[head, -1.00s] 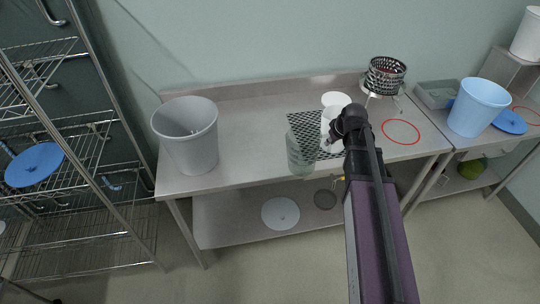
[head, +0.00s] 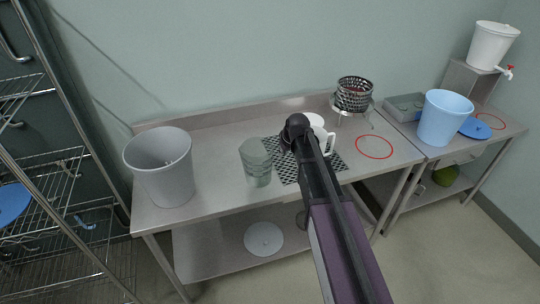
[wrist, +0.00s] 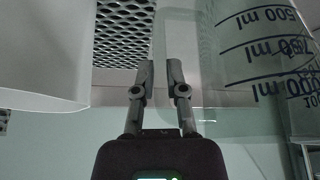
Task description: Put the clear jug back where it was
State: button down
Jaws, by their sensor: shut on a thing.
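The clear jug (head: 255,160) is upright, left of my gripper (head: 286,140) in the head view, over the table's front part. I cannot tell whether its base touches the table. In the wrist view the clear jug (wrist: 255,75) fills the right side, with dark ml marks. The fingers of my gripper (wrist: 160,75) are close together, shut on its clear handle, which is hard to make out. Two red ring outlines are marked: one on this table (head: 375,134), one on the right-hand table (head: 490,113).
A white handled jug (head: 319,127) stands close behind my gripper, by a black perforated mat (head: 287,172). A grey bucket (head: 165,170) stands left, a metal basket (head: 353,95) at the back. A blue bucket (head: 443,118) and blue lid (head: 474,128) are right. Bare steel lies between grey bucket and jug.

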jog(key=shift+w+a+f, duration=0.2)
jog(key=shift+w+a, duration=1.3)
jog(key=shift+a, duration=0.2)
jog(key=b+x, duration=0.4)
jog(key=shift+s+a, duration=0.15)
jog(key=shift+s, duration=0.15)
jog(key=c, duration=0.7)
grip_release()
jog(key=shift+r, duration=0.15)
jog(key=p+v, duration=1.1)
jog(key=shift+s+r, duration=0.15)
jog(key=shift+r, duration=0.2)
